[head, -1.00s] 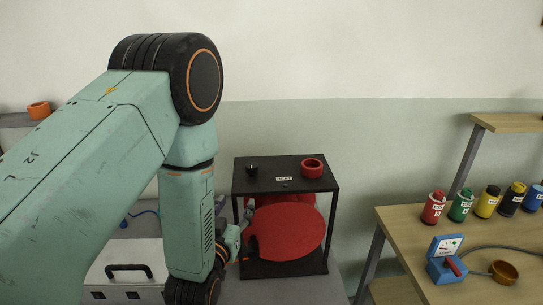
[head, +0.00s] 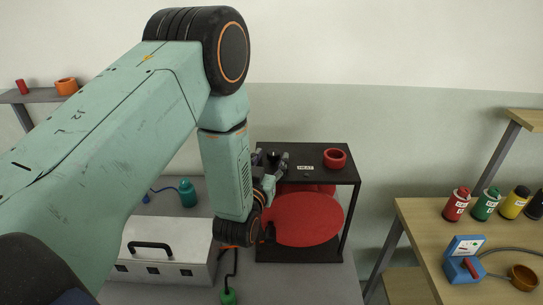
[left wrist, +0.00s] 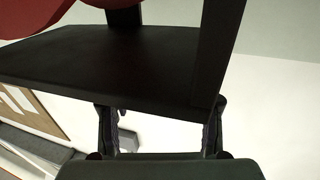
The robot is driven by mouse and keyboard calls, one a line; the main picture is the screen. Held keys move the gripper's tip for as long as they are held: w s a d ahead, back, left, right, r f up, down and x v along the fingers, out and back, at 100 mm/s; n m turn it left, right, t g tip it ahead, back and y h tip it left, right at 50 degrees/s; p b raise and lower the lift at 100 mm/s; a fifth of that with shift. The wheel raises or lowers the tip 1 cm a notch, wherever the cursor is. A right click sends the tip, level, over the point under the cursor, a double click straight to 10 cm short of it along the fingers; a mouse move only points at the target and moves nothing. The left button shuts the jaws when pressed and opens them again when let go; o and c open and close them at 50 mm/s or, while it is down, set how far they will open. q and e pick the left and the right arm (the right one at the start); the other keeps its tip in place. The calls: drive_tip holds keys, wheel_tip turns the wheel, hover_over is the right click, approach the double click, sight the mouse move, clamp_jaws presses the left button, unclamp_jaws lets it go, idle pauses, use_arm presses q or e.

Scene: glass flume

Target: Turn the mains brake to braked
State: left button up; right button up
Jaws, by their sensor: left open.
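A black stand (head: 345,178) holds a large red disc (head: 308,218). A small black knob (head: 273,155) is at the plate's left, partly hidden by my left gripper (head: 277,164). That gripper is open at the left end of the plate; I cannot tell whether it touches the knob. In the left wrist view its fingers (left wrist: 160,125) are apart with a dark plate (left wrist: 120,65) beyond them. Which part is the mains brake is not clear. My right gripper is out of view.
A blue box with a red lever (head: 464,262) stands on the wooden table (head: 420,222) at the right, near a brown bowl (head: 523,277) and several coloured canisters. A white case with a black handle (head: 150,248) sits left of the stand, below my arm.

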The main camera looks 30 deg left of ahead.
use_arm(q)
drive_tip(key=shift+w+d+r, duration=0.1)
drive_tip(key=shift+w, duration=0.05)
drive_tip(key=shift+d+r, duration=0.15)
drive_tip(key=shift+c, duration=0.6)
drive_tip(key=shift+a+f, duration=0.2)
drive_tip(key=shift+a, duration=0.05)
drive_tip(key=c, duration=0.3)
drive_tip(key=shift+d, duration=0.15)
drive_tip(key=c, duration=0.5)
clamp_jaws()
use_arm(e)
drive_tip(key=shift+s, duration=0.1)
